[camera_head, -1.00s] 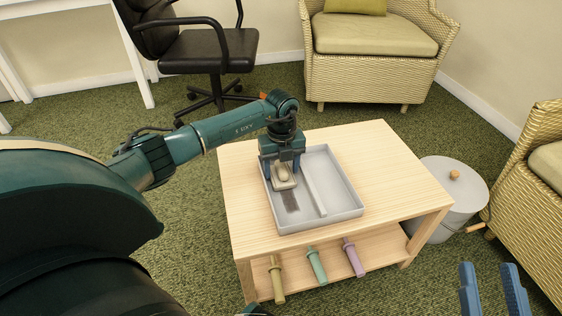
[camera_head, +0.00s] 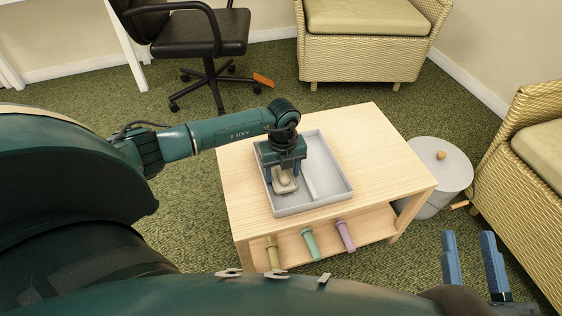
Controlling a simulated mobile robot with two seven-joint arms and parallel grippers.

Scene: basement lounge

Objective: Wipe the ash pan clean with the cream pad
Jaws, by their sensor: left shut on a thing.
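The ash pan (camera_head: 336,192) is a shallow light-grey tray with a raised divider, lying on the low wooden table. My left gripper (camera_head: 285,175) points down inside the pan's left section, shut on the cream pad (camera_head: 285,186). The pad is at or very near the pan floor; exact contact is hard to tell. No dark ash shows on the visible floor, but the gripper and pad hide part of it. My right gripper (camera_head: 472,264) is open and empty at the lower right, away from the table.
The table (camera_head: 385,160) has bare top to the pan's right. Its lower shelf holds olive (camera_head: 272,254), green (camera_head: 310,243) and purple (camera_head: 345,236) handled items. A grey lidded bin (camera_head: 440,172) stands right of the table. Wicker chairs and a black office chair (camera_head: 205,40) stand around.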

